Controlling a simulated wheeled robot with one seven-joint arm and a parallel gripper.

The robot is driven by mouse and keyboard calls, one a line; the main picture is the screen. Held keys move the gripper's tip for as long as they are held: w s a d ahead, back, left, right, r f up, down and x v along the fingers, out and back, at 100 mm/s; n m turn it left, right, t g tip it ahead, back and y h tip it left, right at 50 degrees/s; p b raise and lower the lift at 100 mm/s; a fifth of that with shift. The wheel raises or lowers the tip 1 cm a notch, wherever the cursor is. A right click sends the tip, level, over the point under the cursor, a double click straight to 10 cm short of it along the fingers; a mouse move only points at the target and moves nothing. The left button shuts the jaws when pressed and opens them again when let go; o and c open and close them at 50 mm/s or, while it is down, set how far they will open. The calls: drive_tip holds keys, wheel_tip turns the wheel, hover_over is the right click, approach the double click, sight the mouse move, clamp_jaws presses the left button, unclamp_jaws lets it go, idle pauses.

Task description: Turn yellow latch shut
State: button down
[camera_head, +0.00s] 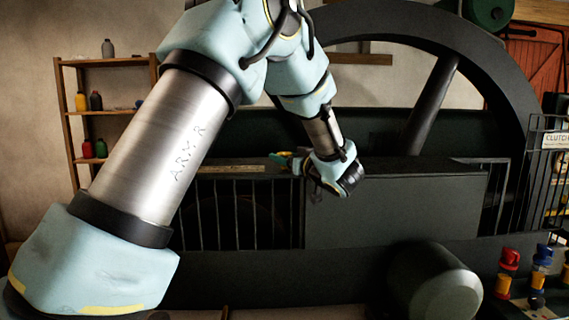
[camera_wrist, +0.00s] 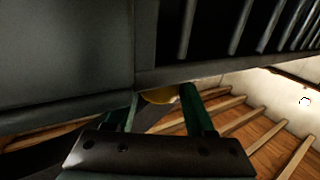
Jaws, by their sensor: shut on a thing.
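The yellow latch (camera_wrist: 160,96) shows in the wrist view as a small rounded yellow piece under the lower edge of the dark guard. My gripper (camera_wrist: 163,104) has its two green fingers on either side of it and is shut on it. The ends of the fingers and the rest of the latch are hidden by the guard edge, so I cannot tell the latch's angle. In the head view my gripper (camera_head: 283,158) is small, at the top left of the dark guard panel (camera_head: 390,205); the latch cannot be made out there.
A barred guard section (camera_head: 235,210) lies left of the panel. A large dark flywheel (camera_head: 430,105) rises behind. A dark cylinder (camera_head: 437,285) sits in front, low down. Coloured bottles (camera_head: 508,270) stand at lower right, below a clutch sign (camera_head: 556,140). Wooden shelves (camera_head: 105,62) stand at left.

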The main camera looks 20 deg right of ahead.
drive_tip(key=m+h+b, duration=0.2)
drive_tip(key=h, duration=0.1)
drive_tip(key=m+h+b, duration=0.1)
drive_tip(key=shift+a+f+h, duration=0.1)
drive_tip(key=shift+f+h, duration=0.2)
drive_tip(key=m+h+b, duration=0.2)
drive_tip(key=h+b, duration=0.2)
drive_tip(key=shift+f+m, duration=0.15)
drive_tip(key=shift+m, duration=0.15)
drive_tip(key=m+g+h+b, duration=0.1)
drive_tip(key=m+h+b, duration=0.1)
drive_tip(key=b, duration=0.1)
drive_tip(key=m+g+h+b, duration=0.1)
drive_tip(key=g+h+b, duration=0.1)
drive_tip(key=h+b, duration=0.1)
drive_tip(key=shift+r+m+b, duration=0.2)
drive_tip(key=shift+m+b, duration=0.2)
drive_tip(key=shift+b, duration=0.05)
drive_tip(key=shift+w+r+m+g+h+b, duration=0.1)
drive_tip(key=shift+m+g+h+b, duration=0.2)
drive_tip(key=shift+m+g+h, duration=0.35)
drive_tip(key=shift+r+m+g+h+p, duration=0.25)
drive_tip(key=shift+m+g+h+p, duration=0.4)
drive_tip(key=shift+h, duration=0.4)
drive_tip(key=m+g+h+p, duration=0.2)
drive_tip(key=g+p, duration=0.1)
drive_tip(key=shift+m+g+h+p, duration=0.3)
drive_tip(key=shift+m+g+p, duration=0.2)
drive_tip(key=shift+g, duration=0.1)
